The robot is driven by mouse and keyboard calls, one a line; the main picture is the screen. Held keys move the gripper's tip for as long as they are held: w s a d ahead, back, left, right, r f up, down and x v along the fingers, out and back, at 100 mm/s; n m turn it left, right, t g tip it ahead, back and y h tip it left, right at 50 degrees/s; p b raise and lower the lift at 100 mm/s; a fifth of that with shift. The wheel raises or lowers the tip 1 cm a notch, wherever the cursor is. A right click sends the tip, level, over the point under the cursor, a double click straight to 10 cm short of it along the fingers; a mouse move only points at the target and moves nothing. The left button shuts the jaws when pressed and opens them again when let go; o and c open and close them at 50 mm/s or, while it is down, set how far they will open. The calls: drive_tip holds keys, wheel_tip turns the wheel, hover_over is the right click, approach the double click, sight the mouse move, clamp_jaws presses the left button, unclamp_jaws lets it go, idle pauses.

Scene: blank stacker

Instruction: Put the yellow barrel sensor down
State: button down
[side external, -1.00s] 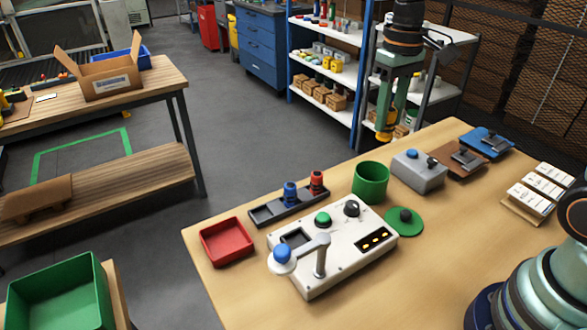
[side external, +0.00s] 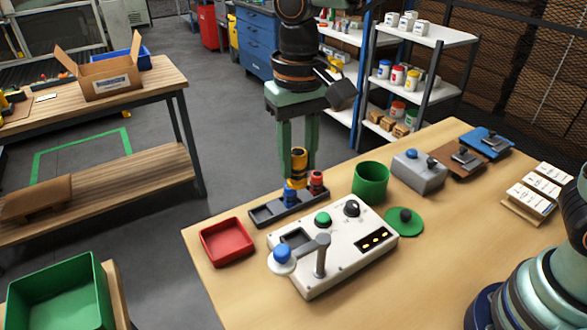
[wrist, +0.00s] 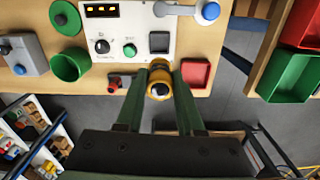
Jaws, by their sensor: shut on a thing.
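The yellow barrel sensor (side external: 299,160) has dark bands and hangs upright between the fingers of my gripper (side external: 298,170). My gripper is shut on it; in the wrist view the sensor (wrist: 158,88) shows end-on between the fingertips. The sensor is over the dark sensor tray (side external: 264,214) on the wooden table. A blue barrel sensor (side external: 290,196) and a red barrel sensor (side external: 316,182) stand in that tray. The yellow sensor's lower end appears just above or behind the blue one; I cannot tell whether they touch.
A red tray (side external: 228,242) lies left of the sensor tray. A white control box (side external: 322,275) with a lever stands in front. A green cup (side external: 370,182) and a grey box (side external: 418,172) stand to the right. Bare table lies at the right front.

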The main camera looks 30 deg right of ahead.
wheel_tip(320, 180, down, 15)
drive_tip(key=shift+r, duration=0.1)
idle(0.3)
drive_tip(key=shift+f, duration=0.3)
drive_tip(key=c, duration=0.5)
unclamp_jaws()
wheel_tip(320, 180, up, 12)
drive_tip(key=shift+d+r, duration=0.1)
drive_tip(key=shift+r, duration=0.15)
drive_tip(key=shift+s+d+r+n+t, duration=0.15)
drive_tip(key=shift+s+d+r+t, duration=0.9)
drive_tip(key=shift+d, duration=2.55)
drive_tip(key=shift+s+d+r+n+t, duration=0.1)
drive_tip(key=shift+s+d+r+t, duration=0.95)
drive_tip(key=shift+d, duration=2.5)
drive_tip(key=shift+s+d+r+n+t, duration=0.15)
drive_tip(key=shift+s+d+r+t, duration=0.9)
drive_tip(key=shift+d, duration=2.55)
